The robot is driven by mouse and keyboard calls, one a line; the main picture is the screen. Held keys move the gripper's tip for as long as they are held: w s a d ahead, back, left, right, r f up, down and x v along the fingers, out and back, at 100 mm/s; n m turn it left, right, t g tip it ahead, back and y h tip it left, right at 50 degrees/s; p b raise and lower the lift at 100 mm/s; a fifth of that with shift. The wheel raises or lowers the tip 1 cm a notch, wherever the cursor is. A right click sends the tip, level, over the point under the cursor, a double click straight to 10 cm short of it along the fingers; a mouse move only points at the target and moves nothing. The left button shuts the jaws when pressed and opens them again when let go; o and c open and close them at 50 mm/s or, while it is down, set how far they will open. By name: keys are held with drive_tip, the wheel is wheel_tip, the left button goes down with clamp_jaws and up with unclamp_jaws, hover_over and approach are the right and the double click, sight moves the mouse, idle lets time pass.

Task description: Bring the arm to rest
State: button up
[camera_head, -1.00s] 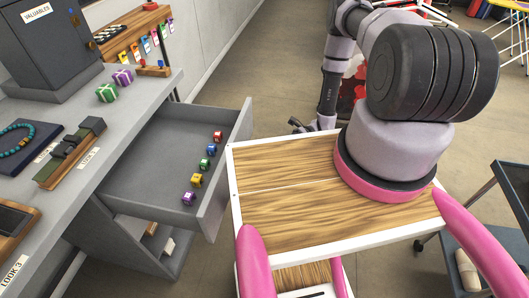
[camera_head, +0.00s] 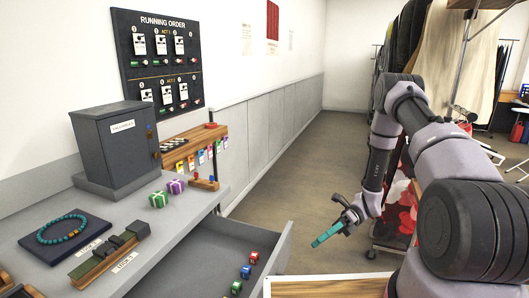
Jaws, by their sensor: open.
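My arm (camera_head: 375,158) rises from the lower right and bends down over the floor, to the right of the open drawer. My gripper (camera_head: 325,236) is at its end, seen small and from the side, over open floor. It is open. A teal part shows at its fingertips, and I see no task object between them. The gripper is apart from the drawer (camera_head: 283,245) and the counter (camera_head: 190,210).
The open drawer holds several small coloured blocks (camera_head: 246,271). The counter carries a dark valuables box (camera_head: 115,145), two gift boxes (camera_head: 166,193) and a necklace pad (camera_head: 65,235). A clothes rack (camera_head: 440,60) stands behind my arm. The central floor (camera_head: 300,165) is clear.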

drive_tip(key=w+d+r+n+t+h, duration=0.15)
drive_tip(key=r+n+h, duration=0.3)
drive_tip(key=r, duration=0.75)
drive_tip(key=w+d+r+n+t+h, duration=0.1)
drive_tip(key=d+r+n+t+h, duration=0.15)
drive_tip(key=r+n, duration=0.65)
drive_tip(key=s+d+r+n+t+h, duration=0.1)
drive_tip(key=s+r+n+t+h, duration=0.1)
drive_tip(key=s+r+t, duration=0.4)
drive_tip(key=s+d+r+n+t+h, duration=0.2)
drive_tip(key=s+r+t, duration=0.4)
drive_tip(key=r, duration=1.1)
drive_tip(key=shift+r+n+h, duration=0.25)
drive_tip(key=shift+n+h, duration=0.05)
drive_tip(key=shift+n, duration=0.55)
